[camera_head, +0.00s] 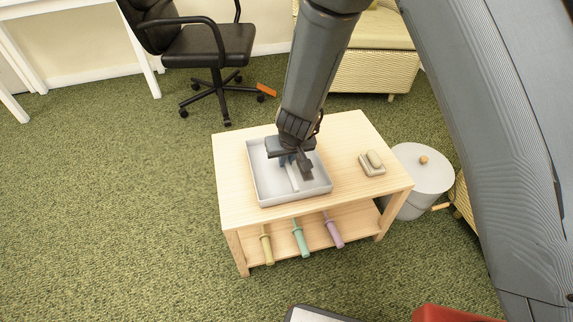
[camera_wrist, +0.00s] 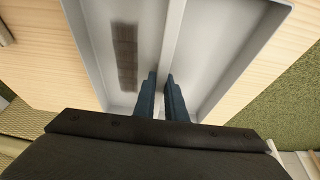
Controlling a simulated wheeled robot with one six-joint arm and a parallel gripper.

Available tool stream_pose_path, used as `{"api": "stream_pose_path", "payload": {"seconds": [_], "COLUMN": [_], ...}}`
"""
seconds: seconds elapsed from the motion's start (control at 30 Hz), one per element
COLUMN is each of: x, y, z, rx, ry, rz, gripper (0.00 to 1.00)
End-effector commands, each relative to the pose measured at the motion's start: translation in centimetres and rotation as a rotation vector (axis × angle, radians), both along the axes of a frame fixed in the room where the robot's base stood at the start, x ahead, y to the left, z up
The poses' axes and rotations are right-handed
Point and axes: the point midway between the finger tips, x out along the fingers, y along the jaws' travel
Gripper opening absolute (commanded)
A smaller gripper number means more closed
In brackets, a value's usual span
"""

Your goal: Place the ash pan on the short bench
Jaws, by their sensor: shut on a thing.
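The ash pan (camera_head: 262,172) is a shallow light-grey square tray with raised walls and a dividing ridge across its middle. It is over the left part of the pale wooden short bench (camera_head: 348,132); I cannot tell whether it rests flat or hovers slightly. My gripper (camera_head: 291,163) points down into the pan and is shut on its middle ridge. In the wrist view, the dark fingers (camera_wrist: 162,88) pinch the ridge of the pan (camera_wrist: 215,40), with wood on both sides. A dark patch shows on the pan's floor there. My gripper hides part of the pan.
A small grey-beige object (camera_head: 372,164) sits on the bench's right side. Yellow, green (camera_head: 299,238) and purple handles stick out from the lower shelf. A grey lidded bin (camera_head: 418,172) stands right of the bench. A black office chair (camera_head: 210,50) stands behind. Green carpet is clear at left.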

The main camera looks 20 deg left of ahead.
Motion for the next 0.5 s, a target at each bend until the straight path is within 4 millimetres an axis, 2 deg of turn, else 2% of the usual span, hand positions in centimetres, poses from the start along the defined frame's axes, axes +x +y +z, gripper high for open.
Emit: {"api": "stream_pose_path", "payload": {"seconds": [0.47, 0.5], "x": [0.07, 0.02], "y": [0.06, 0.04], "z": [-0.71, -0.69], "rx": [0.000, 0.000], "ry": [-0.002, -0.001], "rz": [0.002, 0.001], "gripper": [0.00, 0.16]}}
